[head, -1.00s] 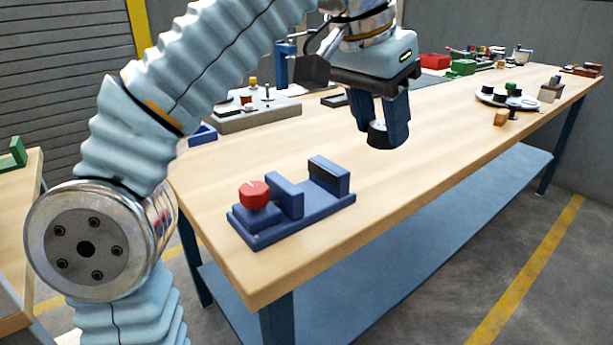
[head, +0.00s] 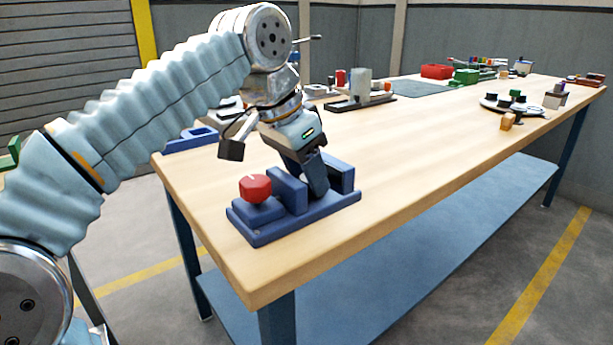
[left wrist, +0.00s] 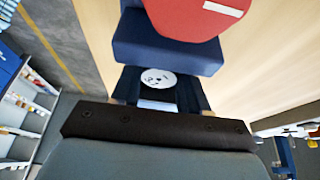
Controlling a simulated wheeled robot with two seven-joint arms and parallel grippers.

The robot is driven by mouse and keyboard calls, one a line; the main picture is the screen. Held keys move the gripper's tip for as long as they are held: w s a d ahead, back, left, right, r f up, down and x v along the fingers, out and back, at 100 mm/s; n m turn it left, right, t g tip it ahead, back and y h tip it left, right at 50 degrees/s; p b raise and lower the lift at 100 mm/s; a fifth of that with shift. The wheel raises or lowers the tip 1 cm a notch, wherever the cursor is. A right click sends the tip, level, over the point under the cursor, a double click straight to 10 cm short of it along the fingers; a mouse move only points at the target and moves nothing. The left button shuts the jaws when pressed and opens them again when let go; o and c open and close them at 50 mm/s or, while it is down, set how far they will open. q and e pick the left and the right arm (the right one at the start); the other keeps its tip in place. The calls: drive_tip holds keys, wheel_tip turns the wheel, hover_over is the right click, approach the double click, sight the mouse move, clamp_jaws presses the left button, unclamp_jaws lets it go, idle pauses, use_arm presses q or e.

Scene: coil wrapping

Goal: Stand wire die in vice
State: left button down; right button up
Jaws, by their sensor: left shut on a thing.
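The blue vice (head: 262,234) with a red knob (head: 256,188) stands near the table's front left corner. My left gripper (head: 317,188) points down, slightly tilted, with its fingertips between the two vice jaws. In the left wrist view the gripper (left wrist: 160,95) is shut on the wire die (left wrist: 158,78), a round piece with a pale, dotted face. A blue vice jaw (left wrist: 160,42) and the red knob (left wrist: 195,12) lie just beyond it. In the head view the die is hidden by the fingers and jaws. I cannot tell whether it touches the vice floor. My right gripper is not in view.
The wooden table (head: 420,165) is clear to the right of the vice. Behind are a dark stand with a grey block (head: 361,88), a red box (head: 437,71), a green piece (head: 466,76) and a round white tray (head: 528,109). A blue tray (head: 192,139) lies at the left edge.

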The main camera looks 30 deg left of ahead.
use_arm(q)
drive_tip(key=c, duration=0.6)
unclamp_jaws()
drive_tip(key=shift+f, duration=0.1)
drive_tip(key=shift+o, duration=0.2)
drive_tip(key=shift+r, duration=0.4)
drive_tip(key=p+v, duration=0.3)
drive_tip(key=v, duration=0.8)
drive_tip(key=shift+s+r+p, duration=0.2)
drive_tip(key=shift+r+p, duration=0.05)
drive_tip(key=shift+p, duration=0.15)
